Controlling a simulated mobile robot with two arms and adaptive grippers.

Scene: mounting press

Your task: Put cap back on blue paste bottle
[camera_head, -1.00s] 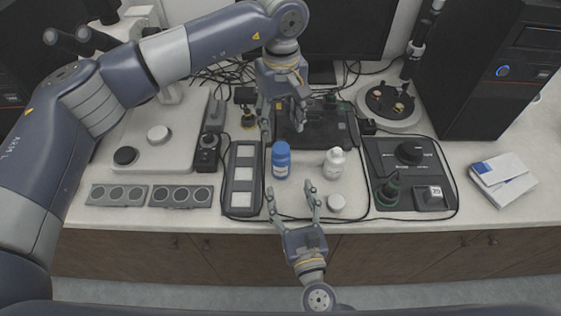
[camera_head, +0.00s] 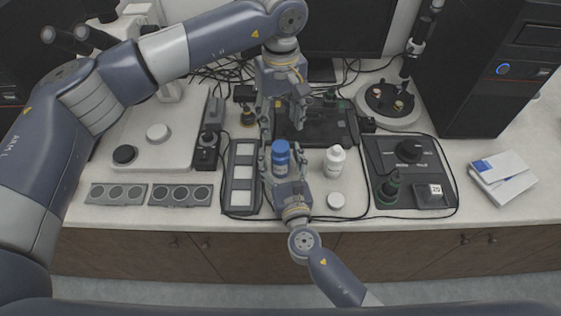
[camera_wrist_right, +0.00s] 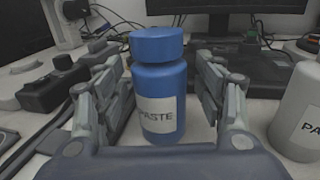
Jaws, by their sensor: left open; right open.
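The blue paste bottle (camera_head: 281,161) stands upright on the bench. In the right wrist view the bottle (camera_wrist_right: 163,100) has a white PASTE label and a wide blue cap (camera_wrist_right: 157,44) sitting on top. I cannot tell whether the cap is screwed tight. My right gripper (camera_head: 282,153) is open, low around the bottle, with one finger on each side. In the right wrist view there are gaps between the fingers and the bottle. My left gripper (camera_head: 283,128) is open and empty, pointing down just behind the bottle.
A white bottle (camera_head: 334,162) stands to the right, with a white round lid (camera_head: 336,200) lying in front of it. A grey tray with pale squares (camera_head: 242,177) lies left. A control box (camera_head: 410,172) stands further right. A dark device (camera_head: 325,128) is behind.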

